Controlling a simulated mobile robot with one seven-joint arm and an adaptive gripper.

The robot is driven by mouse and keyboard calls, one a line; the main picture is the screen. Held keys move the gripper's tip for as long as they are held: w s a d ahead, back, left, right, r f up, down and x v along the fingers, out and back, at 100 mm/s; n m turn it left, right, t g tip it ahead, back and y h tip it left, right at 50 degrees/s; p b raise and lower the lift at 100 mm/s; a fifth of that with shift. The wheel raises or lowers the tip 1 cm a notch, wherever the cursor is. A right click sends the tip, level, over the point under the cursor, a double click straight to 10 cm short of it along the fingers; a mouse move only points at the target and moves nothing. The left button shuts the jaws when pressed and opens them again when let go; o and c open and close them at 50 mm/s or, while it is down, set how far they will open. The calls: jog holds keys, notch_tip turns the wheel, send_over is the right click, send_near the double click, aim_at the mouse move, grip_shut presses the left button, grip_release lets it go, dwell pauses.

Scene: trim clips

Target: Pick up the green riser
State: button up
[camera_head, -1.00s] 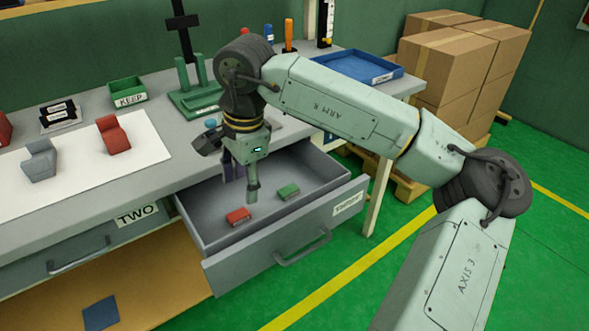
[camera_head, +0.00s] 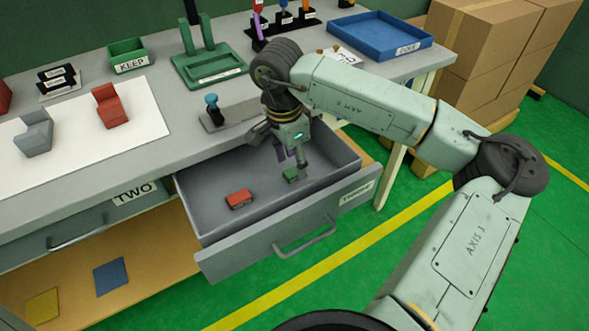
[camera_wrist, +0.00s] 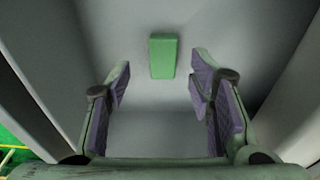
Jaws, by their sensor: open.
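The green riser (camera_head: 290,175) is a small flat block on the floor of the open drawer (camera_head: 215,217). In the wrist view the green riser (camera_wrist: 163,57) lies beyond the fingertips, roughly centred between them and a little above the fingers in the picture. My gripper (camera_head: 292,160) points down into the drawer, close above the riser, and partly covers it in the head view. In the wrist view my gripper (camera_wrist: 160,85) has its two purple-padded fingers wide apart with nothing between them.
A red block (camera_head: 239,199) lies in the drawer left of the riser. The drawer walls surround my gripper. On the bench stand a blue-topped knob (camera_head: 212,108), a green stand (camera_head: 210,70), a green KEEP tray (camera_head: 128,56) and a blue tray (camera_head: 380,37).

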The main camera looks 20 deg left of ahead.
aim_at(294, 171)
jog(key=shift+w+f+p, duration=0.15)
jog(key=shift+f, duration=0.65)
jog(key=shift+w+f+p, duration=0.1)
jog(key=shift+f+p, duration=0.05)
jog(key=shift+f, duration=0.65)
jog(key=shift+c, duration=0.2)
jog(key=c, duration=1)
